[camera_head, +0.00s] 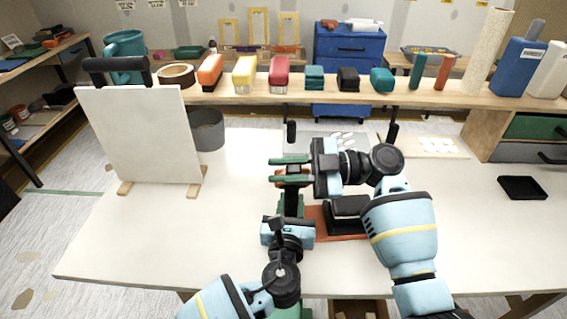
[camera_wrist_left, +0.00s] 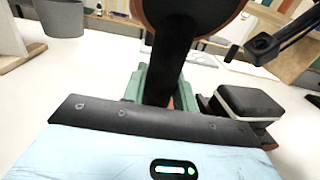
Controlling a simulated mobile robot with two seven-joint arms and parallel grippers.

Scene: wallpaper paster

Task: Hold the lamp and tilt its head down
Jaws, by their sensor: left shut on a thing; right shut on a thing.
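The lamp shows best in the left wrist view, with a dark upright stem (camera_wrist_left: 163,70) and a dark round head (camera_wrist_left: 190,12) with an orange-brown rim. In the head view the lamp head (camera_head: 293,170) is mostly hidden by my right gripper. My left gripper (camera_head: 291,204) is shut on the stem, its green fingers on either side of it. My right gripper (camera_head: 288,171) reaches in from the right, above the left one, and is shut on the lamp head with its green fingers. The lamp's base and the head's exact tilt are hidden.
A black block (camera_head: 348,212) sits on an orange-red mat (camera_head: 345,236) right of the lamp. A white board (camera_head: 138,135) stands on wooden feet at left. A shelf (camera_head: 330,96) with several tools crosses the back. A black tray (camera_head: 522,188) lies far right.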

